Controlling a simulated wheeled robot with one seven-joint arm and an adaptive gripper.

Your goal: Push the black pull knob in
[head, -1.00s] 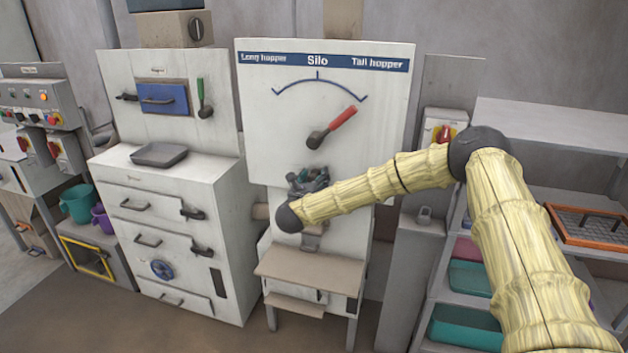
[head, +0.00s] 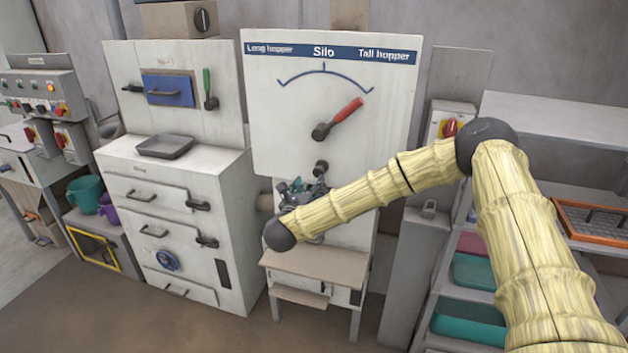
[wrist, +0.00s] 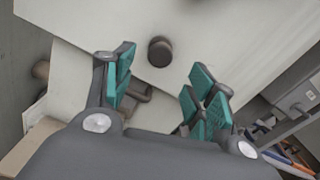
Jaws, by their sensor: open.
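The black pull knob (head: 321,167) is a small dark round knob at the lower edge of the white Silo panel (head: 262,150). In the wrist view the knob (wrist: 160,51) shows end-on, ahead of the fingers and roughly centred between them. My gripper (head: 303,188), with teal finger pads, is just below and to the left of the knob in the head view. The gripper (wrist: 161,80) is open, with nothing between its fingers, and does not appear to touch the knob. How far the knob stands out from the panel is hard to tell.
A red-handled lever (head: 340,118) sits on the Silo panel above the knob. A brown ledge (head: 312,265) juts out below my gripper. A white drawer cabinet (head: 170,205) stands to the left, and shelves with bins (head: 480,271) stand to the right.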

